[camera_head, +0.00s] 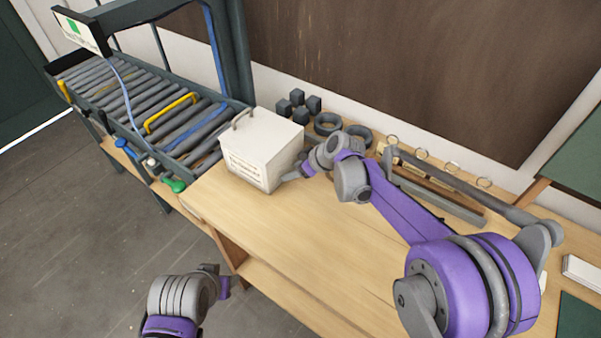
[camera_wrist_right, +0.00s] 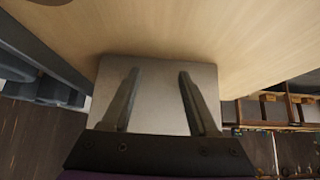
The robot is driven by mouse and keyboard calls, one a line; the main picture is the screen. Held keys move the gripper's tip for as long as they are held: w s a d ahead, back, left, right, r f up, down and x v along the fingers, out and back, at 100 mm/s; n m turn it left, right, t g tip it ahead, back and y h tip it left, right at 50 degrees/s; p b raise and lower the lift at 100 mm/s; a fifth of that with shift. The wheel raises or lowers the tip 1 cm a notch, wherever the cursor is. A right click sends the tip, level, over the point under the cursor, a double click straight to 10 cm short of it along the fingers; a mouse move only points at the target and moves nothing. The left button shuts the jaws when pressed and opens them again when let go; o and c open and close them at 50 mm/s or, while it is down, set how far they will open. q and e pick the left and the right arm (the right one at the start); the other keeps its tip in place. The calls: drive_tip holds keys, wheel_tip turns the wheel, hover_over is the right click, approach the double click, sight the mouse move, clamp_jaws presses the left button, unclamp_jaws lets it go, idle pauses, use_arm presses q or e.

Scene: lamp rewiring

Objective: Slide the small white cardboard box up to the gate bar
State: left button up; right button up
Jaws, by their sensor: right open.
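A white box (camera_head: 262,148) with a grey handle on top and dark print on its front stands upright on the wooden table, near the end of the roller conveyor (camera_head: 150,110). My right gripper (camera_head: 291,176) is low at the box's right side. In the right wrist view my right gripper (camera_wrist_right: 156,88) is open, with a pale box face (camera_wrist_right: 158,100) behind and between its fingers; contact cannot be told. A yellow bar (camera_head: 170,112) stands over the rollers; I cannot tell if it is the gate bar. My left arm shows at bottom left, its fingers out of sight.
Dark cubes (camera_head: 298,103) and black rings (camera_head: 328,124) lie behind the box. A green knob (camera_head: 174,186) sits at the conveyor's near corner. A second white box (camera_head: 582,270) lies at far right. The table front is clear.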

drive_tip(key=shift+w+a, duration=0.6)
drive_tip(key=shift+a, duration=0.3)
drive_tip(key=shift+w+a, duration=0.6)
drive_tip(key=shift+a, duration=0.3)
drive_tip(key=shift+w+a, duration=0.6)
drive_tip(key=shift+a, duration=0.3)
drive_tip(key=shift+w+a+p, duration=0.25)
drive_tip(key=shift+w+a, duration=0.35)
drive_tip(key=shift+a, duration=0.3)
drive_tip(key=shift+w+a+p, duration=0.2)
drive_tip(key=shift+w+a, duration=0.45)
drive_tip(key=shift+a, duration=0.25)
drive_tip(key=shift+w+a+p, duration=0.25)
drive_tip(key=shift+w+a, duration=0.35)
drive_tip(key=shift+a, duration=0.3)
